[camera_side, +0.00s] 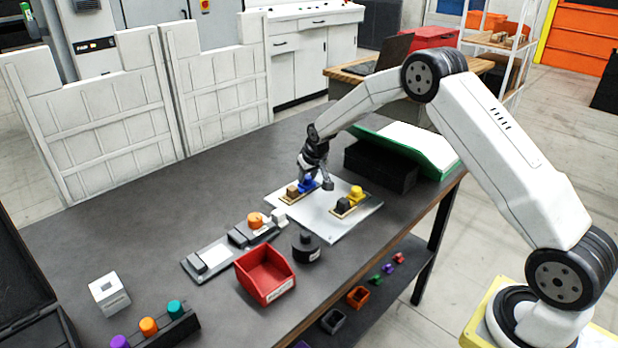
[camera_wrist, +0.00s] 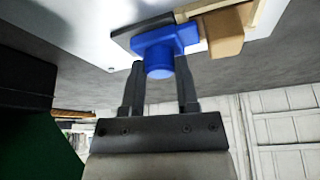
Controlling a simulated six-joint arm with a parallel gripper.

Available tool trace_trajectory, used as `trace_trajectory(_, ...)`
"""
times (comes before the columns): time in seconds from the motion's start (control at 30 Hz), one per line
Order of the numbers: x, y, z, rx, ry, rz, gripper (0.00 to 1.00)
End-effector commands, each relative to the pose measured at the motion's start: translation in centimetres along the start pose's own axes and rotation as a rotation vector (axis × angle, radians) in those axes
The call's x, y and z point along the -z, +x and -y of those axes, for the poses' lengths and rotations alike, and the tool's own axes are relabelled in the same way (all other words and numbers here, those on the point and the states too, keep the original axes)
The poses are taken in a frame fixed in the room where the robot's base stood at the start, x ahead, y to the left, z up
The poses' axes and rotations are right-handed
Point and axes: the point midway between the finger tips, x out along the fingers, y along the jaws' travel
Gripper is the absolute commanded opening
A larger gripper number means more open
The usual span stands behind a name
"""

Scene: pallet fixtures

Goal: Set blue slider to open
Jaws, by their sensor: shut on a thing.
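The blue slider (camera_side: 308,184) sits on a fixture strip on the light grey plate (camera_side: 331,225). It also shows in the wrist view (camera_wrist: 160,52), with a round knob between my fingers. My gripper (camera_wrist: 160,88) is shut on the blue slider; in the side view my gripper (camera_side: 314,178) is small and partly hides it. A tan block (camera_side: 292,191) is on the same strip, left of the slider, and shows beside it in the wrist view (camera_wrist: 224,32). A dark piece lies along the slider's other side in the wrist view.
A second strip on the plate carries a yellow piece (camera_side: 356,193) and a dark block (camera_side: 342,206). A black box (camera_side: 381,168) and green tray (camera_side: 447,160) stand behind right. A red bin (camera_side: 265,275) and dark round part (camera_side: 306,248) stand in front.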

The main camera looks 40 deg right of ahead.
Motion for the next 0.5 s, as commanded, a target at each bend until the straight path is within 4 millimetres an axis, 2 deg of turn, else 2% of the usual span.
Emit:
trace_trajectory(0.13,0.5,0.1,-1.6,-0.003,0.003,-0.003,0.00)
trace_trajectory(0.4,0.6,0.1,-1.9,-0.005,0.001,-0.005,0.00)
trace_trajectory(0.43,0.6,0.1,-1.9,-0.005,0.001,-0.005,0.49)
trace_trajectory(0.5,0.6,0.1,-1.9,-0.005,0.001,-0.005,0.71)
